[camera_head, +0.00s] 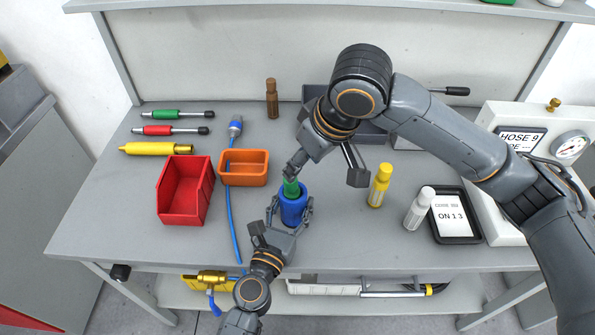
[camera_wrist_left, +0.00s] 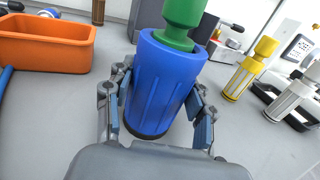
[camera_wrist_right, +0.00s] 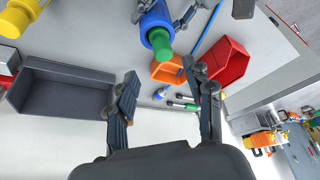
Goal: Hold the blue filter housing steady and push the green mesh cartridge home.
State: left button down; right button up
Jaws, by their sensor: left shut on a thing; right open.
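The blue filter housing (camera_head: 292,211) stands upright on the grey workbench, towards its front edge. My left gripper (camera_wrist_left: 160,95) is shut on the housing, one finger on each side. The green mesh cartridge (camera_head: 291,188) sits upright in the housing's top opening, its upper part standing out above the rim; it also shows in the left wrist view (camera_wrist_left: 180,18). How deep its lower end sits is hidden. My right gripper (camera_wrist_right: 160,77) is open and empty; in the head view it is by the cartridge's top. In the right wrist view the cartridge (camera_wrist_right: 162,48) is beyond the fingertips.
An orange bin (camera_head: 243,181) and a red bin (camera_head: 171,213) stand left of the housing. A dark grey bin (camera_head: 314,94) is behind my right arm.

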jog(key=shift+v, duration=1.5)
pick_arm(q)
jog(key=shift+c, duration=2)
grip_release()
